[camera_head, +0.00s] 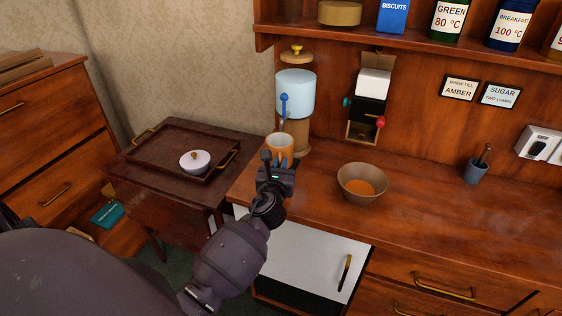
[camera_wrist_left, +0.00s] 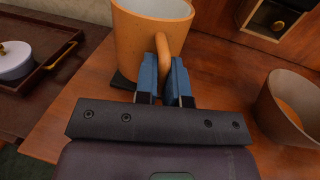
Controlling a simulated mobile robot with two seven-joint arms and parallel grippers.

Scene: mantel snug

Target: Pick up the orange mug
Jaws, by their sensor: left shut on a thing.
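The orange mug (camera_head: 279,146) is on the wooden counter in front of the blue-topped dispenser in the head view, upright. In the left wrist view the orange mug (camera_wrist_left: 150,35) shows its pale inside and its handle facing me. My left gripper (camera_head: 271,160) is at the mug's near side. In the wrist view my left gripper (camera_wrist_left: 162,80) has its two blue fingers closed on the mug's handle. A dark pad shows under the mug; I cannot tell whether the mug touches it. My right gripper is not in view.
A dispenser (camera_head: 295,95) with a blue lever stands right behind the mug. A brown bowl (camera_head: 362,180) with orange contents is to the right. A lower side table at left bears a tray (camera_head: 150,150) with a lidded white pot (camera_head: 195,161). Counter lies clear between mug and bowl.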

